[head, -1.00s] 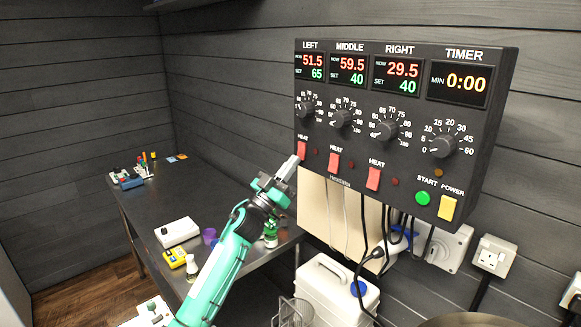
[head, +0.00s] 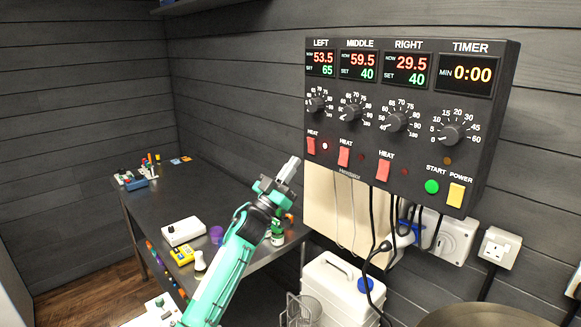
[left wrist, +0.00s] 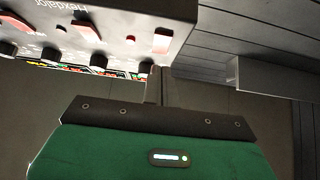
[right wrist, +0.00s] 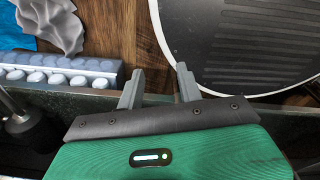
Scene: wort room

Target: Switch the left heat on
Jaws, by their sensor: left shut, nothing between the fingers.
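The black control panel (head: 400,115) hangs on the wall. Its left heat switch (head: 311,146) is the red rocker at the lower left, and it also shows in the left wrist view (left wrist: 162,40). The lamp (head: 325,146) beside it glows bright, while the other heat lamps are dim red. The left display (head: 320,63) reads 53.5 over set 65. My left gripper (head: 294,161) is shut and empty, just below and left of the switch, apart from it. My right gripper (right wrist: 158,82) is open and empty, seen only in the right wrist view.
The middle heat switch (head: 344,155) and right heat switch (head: 386,167) sit along the same row. A green start button (head: 432,186) and yellow power switch (head: 456,195) are at the lower right. Cables hang under the panel. A metal table (head: 160,215) with small items stands left.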

